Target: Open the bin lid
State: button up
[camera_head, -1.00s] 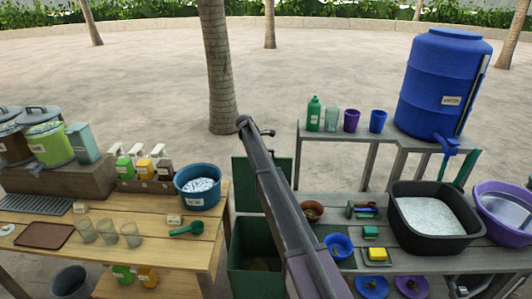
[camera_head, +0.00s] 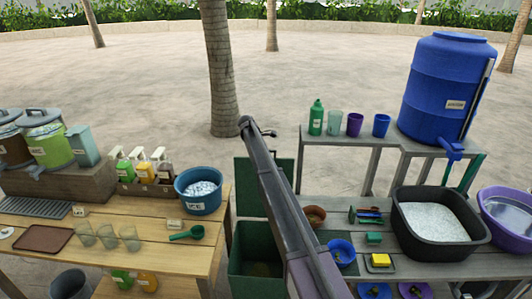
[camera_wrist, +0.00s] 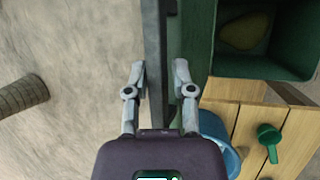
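The green bin (camera_head: 240,262) stands between the two tables in the head view, partly behind my arm. Its lid (camera_head: 248,190) stands upright at the back, and the bin's top is open. In the wrist view the open bin (camera_wrist: 292,74) is at upper right, with a dull yellow-green thing inside. A dark upright strip (camera_wrist: 155,50), probably the lid seen edge-on, runs between my fingers. My gripper (camera_wrist: 160,68) is open, with its fingers apart on either side of that strip. I cannot tell whether they touch it.
A wooden table (camera_head: 150,228) with a blue ice tub (camera_head: 198,205) is left of the bin. A grey table (camera_head: 420,268) with a black basin (camera_head: 440,250) is at right. A palm trunk (camera_head: 218,70) rises behind the bin on open paving.

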jog(key=shift+o, duration=0.4)
jog(key=shift+d, duration=0.15)
jog(key=shift+r, duration=0.15)
jog(key=w+a+r+p, duration=0.1)
jog(key=a+r+p, duration=0.2)
jog(key=r+p, duration=0.4)
jog(key=w+a+r+p, duration=0.2)
jog(key=r+p, duration=0.5)
jog(key=shift+w+a, duration=0.15)
jog(key=shift+a, duration=0.25)
dwell(1.3)
jog(key=shift+r, duration=0.1)
dwell(0.4)
jog(key=s+d+f+m+y+b, duration=0.1)
jog(key=s+d+f+m+b, duration=0.3)
jog(key=s, duration=1.6)
jog(key=s+d+f+m+g+y+b, duration=0.1)
jog(key=s+d+f+m+b, duration=0.4)
jog(key=s, duration=1.5)
jog(key=s+d+f+m+g+y+b, duration=0.1)
jog(key=s+d+f+m+b, duration=0.4)
jog(key=s, duration=1.5)
jog(key=d+f+m+y, duration=0.1)
jog(key=d+f+m, duration=0.1)
jog(key=d, duration=0.2)
jog(key=shift+s+y, duration=0.35)
jog(key=shift+y, duration=0.05)
